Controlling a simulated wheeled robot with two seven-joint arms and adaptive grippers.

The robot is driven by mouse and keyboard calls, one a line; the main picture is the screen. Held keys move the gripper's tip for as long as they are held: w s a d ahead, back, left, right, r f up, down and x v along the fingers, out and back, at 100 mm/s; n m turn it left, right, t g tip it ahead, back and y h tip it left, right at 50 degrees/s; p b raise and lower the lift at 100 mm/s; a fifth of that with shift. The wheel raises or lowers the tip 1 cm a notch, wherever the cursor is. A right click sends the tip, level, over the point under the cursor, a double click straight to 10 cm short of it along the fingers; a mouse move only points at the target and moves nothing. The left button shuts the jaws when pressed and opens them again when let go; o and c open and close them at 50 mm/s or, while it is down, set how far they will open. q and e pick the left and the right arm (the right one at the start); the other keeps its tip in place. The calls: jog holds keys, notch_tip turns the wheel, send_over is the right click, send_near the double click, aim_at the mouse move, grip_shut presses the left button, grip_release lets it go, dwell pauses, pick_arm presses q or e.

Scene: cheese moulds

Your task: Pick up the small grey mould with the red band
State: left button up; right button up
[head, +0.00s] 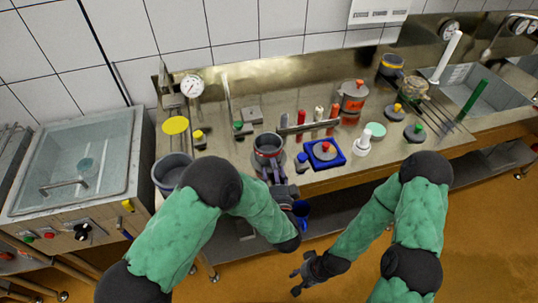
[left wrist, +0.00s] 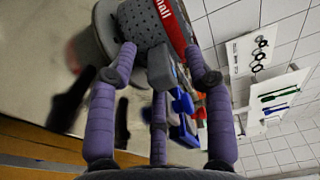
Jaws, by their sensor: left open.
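The small grey mould with the red band (head: 267,154) stands upright near the front edge of the steel counter. In the left wrist view the mould's perforated grey wall (left wrist: 139,22) and red band, with part of the word "small", show at the top. My left gripper (head: 277,174) is at the mould's front side. Its purple fingers (left wrist: 162,62) are spread open, with tips close to the mould; I cannot tell whether they touch it. My right gripper (head: 301,278) hangs low in front of the counter, fingers apart and empty.
A blue tray (head: 341,158) with a red-knobbed piece is right of the mould. A dark pot (head: 168,172) stands left. An orange-banded mould (head: 353,96) and a yellow-banded one (head: 391,65) stand farther back. A glass-lidded basin (head: 75,165) is left and a sink (head: 490,95) right.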

pick_arm(q)
jog(key=shift+w+a, duration=0.1)
jog(key=shift+w, duration=0.7)
jog(key=shift+c, duration=0.3)
grip_shut()
jog(key=shift+r, duration=0.15)
